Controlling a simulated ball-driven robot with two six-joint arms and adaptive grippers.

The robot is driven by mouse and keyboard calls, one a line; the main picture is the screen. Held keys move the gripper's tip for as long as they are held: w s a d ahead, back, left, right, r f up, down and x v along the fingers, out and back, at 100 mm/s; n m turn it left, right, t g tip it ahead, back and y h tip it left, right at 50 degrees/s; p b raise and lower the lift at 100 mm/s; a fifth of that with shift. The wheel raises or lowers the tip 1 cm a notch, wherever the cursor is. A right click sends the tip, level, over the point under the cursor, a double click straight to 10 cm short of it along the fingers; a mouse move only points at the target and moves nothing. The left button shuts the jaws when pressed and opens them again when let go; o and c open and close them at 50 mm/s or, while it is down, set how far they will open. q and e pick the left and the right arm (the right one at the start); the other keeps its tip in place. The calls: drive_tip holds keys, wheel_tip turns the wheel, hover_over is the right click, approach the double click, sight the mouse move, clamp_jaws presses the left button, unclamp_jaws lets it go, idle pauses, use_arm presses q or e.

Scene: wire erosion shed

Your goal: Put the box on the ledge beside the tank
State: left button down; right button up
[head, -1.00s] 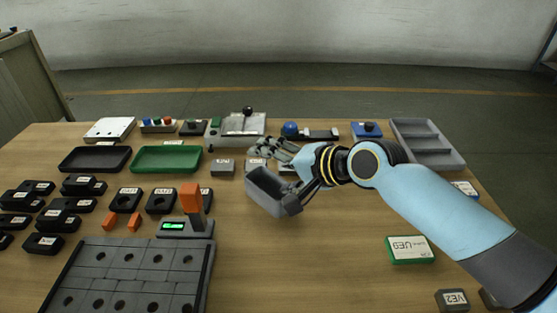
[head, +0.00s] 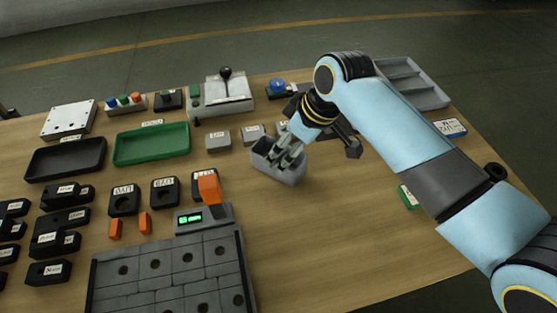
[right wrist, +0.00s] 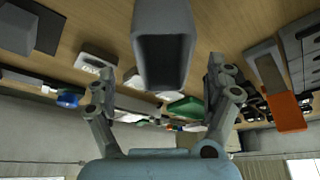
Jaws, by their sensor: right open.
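A grey open-topped box (head: 289,177) is near the middle of the wooden bench. It also shows in the right wrist view (right wrist: 163,12), its dark opening facing the camera. My right gripper (head: 285,152) is open, with its fingers over the box opening in the head view. In the right wrist view my gripper (right wrist: 163,90) has its two fingers spread wide on either side of the box, with a gap on both sides. I cannot tell whether the box rests flat on the bench. I cannot make out a tank or a ledge. My left gripper is out of view.
Left of the box are a green tray (head: 118,152), a black tray (head: 35,165), small grey blocks (head: 217,141) and a device with an orange handle (head: 208,188). A compartment tray (head: 431,101) is at back right. The front right is mostly bare.

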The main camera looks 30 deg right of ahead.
sight(280, 158)
drive_tip(key=x, duration=0.4)
drive_tip(key=shift+s+a+f, duration=0.1)
drive_tip(key=shift+a+f, duration=0.15)
drive_tip(key=shift+f, duration=0.4)
drive_tip(key=shift+c, duration=0.2)
drive_tip(key=c, duration=0.4)
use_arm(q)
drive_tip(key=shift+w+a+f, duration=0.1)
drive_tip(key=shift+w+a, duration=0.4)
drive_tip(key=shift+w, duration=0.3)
use_arm(e)
drive_tip(key=c, duration=1)
drive_tip(key=shift+r, duration=0.15)
